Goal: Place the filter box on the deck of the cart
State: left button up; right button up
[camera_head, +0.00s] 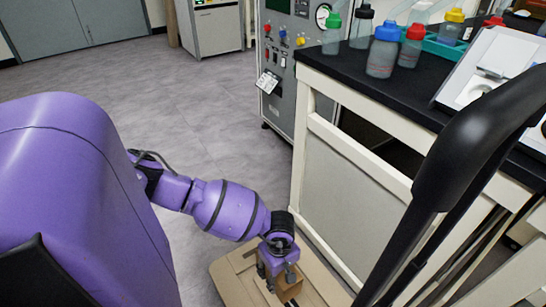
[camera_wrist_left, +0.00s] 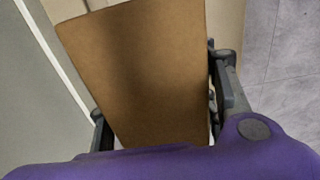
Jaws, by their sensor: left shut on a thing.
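The filter box (camera_wrist_left: 140,60) is a plain brown cardboard box. In the left wrist view it fills the middle, between the two fingers. My left gripper (camera_head: 279,276) points down and is shut on the box, which shows as a small brown piece (camera_head: 291,291) under the fingers in the head view. The cart deck (camera_head: 238,278) is a tan board low at the bottom of the head view, below the gripper. I cannot tell whether the box touches the deck. The gripper also shows in the left wrist view (camera_wrist_left: 160,100). My right gripper is not in view.
A lab bench with a black top (camera_head: 385,92) stands right of the cart, with several bottles such as a blue-capped one (camera_head: 382,56). A black cart handle (camera_head: 450,170) rises at right. A grey machine (camera_head: 287,75) stands behind. Floor (camera_head: 190,120) left of the cart is clear.

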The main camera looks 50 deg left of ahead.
pick_arm(q)
jog(key=a, duration=0.1)
jog(key=a+f+b, duration=0.1)
jog(key=a, duration=0.1)
jog(key=w+a+f, duration=0.1)
jog(key=shift+a+f+b, duration=0.25)
jog(key=shift+b, duration=0.05)
jog(key=a+f+b, duration=0.1)
jog(key=f, duration=0.1)
jog(key=w+a+f+b, duration=0.1)
jog(key=a+f, duration=0.1)
jog(key=shift+w+a+f+b, duration=0.1)
jog(key=shift+a+f+b, duration=0.4)
jog(key=shift+a, duration=0.05)
jog(key=f, duration=0.1)
jog(key=f+b, duration=0.1)
jog(key=f, duration=0.1)
jog(key=shift+a+f+b, duration=0.2)
jog(key=shift+f+b, duration=0.1)
jog(key=shift+r, duration=0.1)
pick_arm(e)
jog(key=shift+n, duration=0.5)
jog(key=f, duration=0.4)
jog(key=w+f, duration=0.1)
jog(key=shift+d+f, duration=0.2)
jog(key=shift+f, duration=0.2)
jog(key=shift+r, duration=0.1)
